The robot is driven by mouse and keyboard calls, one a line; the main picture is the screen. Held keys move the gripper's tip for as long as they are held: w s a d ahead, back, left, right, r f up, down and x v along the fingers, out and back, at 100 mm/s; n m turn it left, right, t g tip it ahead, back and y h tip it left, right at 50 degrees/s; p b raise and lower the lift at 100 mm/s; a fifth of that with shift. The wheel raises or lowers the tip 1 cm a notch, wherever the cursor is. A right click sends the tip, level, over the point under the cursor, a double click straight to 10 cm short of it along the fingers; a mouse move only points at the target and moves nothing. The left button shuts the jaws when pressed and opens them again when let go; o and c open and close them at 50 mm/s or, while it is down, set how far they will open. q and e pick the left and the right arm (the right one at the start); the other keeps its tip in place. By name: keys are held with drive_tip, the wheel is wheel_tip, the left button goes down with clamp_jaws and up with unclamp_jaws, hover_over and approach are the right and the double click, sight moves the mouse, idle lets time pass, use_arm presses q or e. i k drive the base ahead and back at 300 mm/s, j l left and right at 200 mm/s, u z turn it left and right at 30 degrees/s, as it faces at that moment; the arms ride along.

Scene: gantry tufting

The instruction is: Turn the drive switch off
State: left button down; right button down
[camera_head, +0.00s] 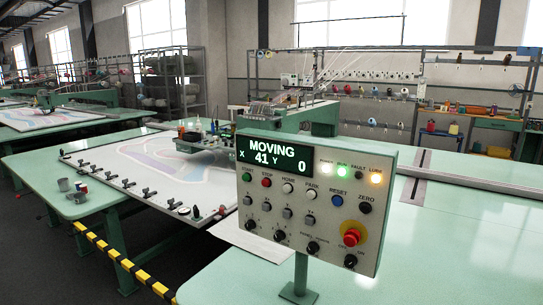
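A control panel (318,195) stands on a green post in the middle foreground. Its display (274,154) reads "MOVING", X 41, Y 0. A black rotary knob (350,261) sits at the panel's lower right, below the red emergency button (352,235) on its yellow plate. Small lettering around this knob is too small to read surely, so I cannot tell whether it is the drive switch or how it is set. More black knobs (312,248) line the bottom row. Neither of my grippers is in view.
White, green and orange lamps (341,170) glow at the panel's top right. Behind it, a tufting frame (150,180) with clamps lies on a green table. A yellow-black striped edge (120,262) runs along the lower left. The green surface (460,250) at right is clear.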

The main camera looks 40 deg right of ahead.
sight(351, 260)
drive_tip(key=z, duration=1.35)
drive_tip(key=j, duration=0.5)
drive_tip(key=k+j, duration=0.1)
drive_tip(key=j, duration=0.4)
